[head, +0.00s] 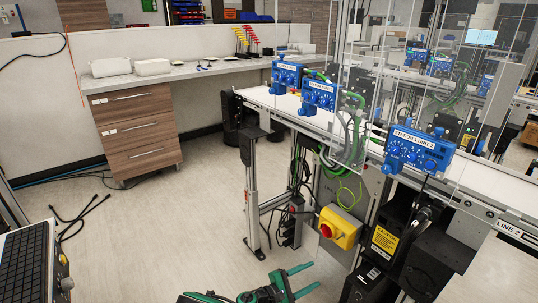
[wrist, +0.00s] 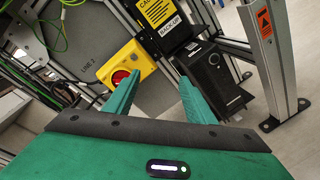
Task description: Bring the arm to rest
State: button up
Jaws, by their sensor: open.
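My gripper (head: 301,281) shows at the bottom middle of the head view, its green fingers apart with nothing between them. In the wrist view my gripper (wrist: 158,96) points toward the conveyor's underside, with both green fingers spread and empty. A yellow box with a red emergency button (head: 338,228) is mounted on the conveyor frame, up and to the right of my gripper. The yellow box also shows in the wrist view (wrist: 127,65), beyond the left finger. No gap or contact between fingers and box can be judged exactly, but they look apart.
A belt conveyor (head: 330,118) with blue control units (head: 319,94) runs along the right. Black boxes (head: 437,262) hang below it. A metal leg (head: 253,205) stands left of the yellow box. A wooden drawer cabinet (head: 140,130) is at left. The floor (head: 170,230) between is clear.

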jog(key=s+d+r+m+g+y, duration=0.1)
jog(key=d+r+m+g+y, duration=0.35)
jog(key=r, duration=0.45)
jog(key=d+r+m+g+y, duration=0.3)
jog(key=d+r+m+g, duration=0.15)
jog(key=r, duration=0.55)
jog(key=s+d+r+m+t+y, duration=0.1)
jog(key=s+d+r+m+y, duration=0.15)
jog(key=r, duration=0.45)
jog(key=s+d+r+m+t+y, duration=0.1)
jog(key=s+r, duration=0.3)
jog(key=r, duration=0.2)
jog(key=s+d+r+m+t+y, duration=0.1)
jog(key=s+d+r+y, duration=0.1)
jog(key=s+r, duration=0.35)
jog(key=s+r+m+t+y, duration=0.1)
jog(key=s+r+t, duration=0.1)
jog(key=s+r, duration=0.3)
jog(key=s+d+f+m+g, duration=0.1)
jog(key=s+d+m+g, duration=0.3)
jog(key=s+d, duration=0.7)
jog(key=s+m, duration=0.2)
jog(key=s, duration=0.2)
jog(key=shift+s+d+m+g+y, duration=0.2)
jog(key=shift+d+m+g+y, duration=0.1)
jog(key=shift+m+g, duration=0.1)
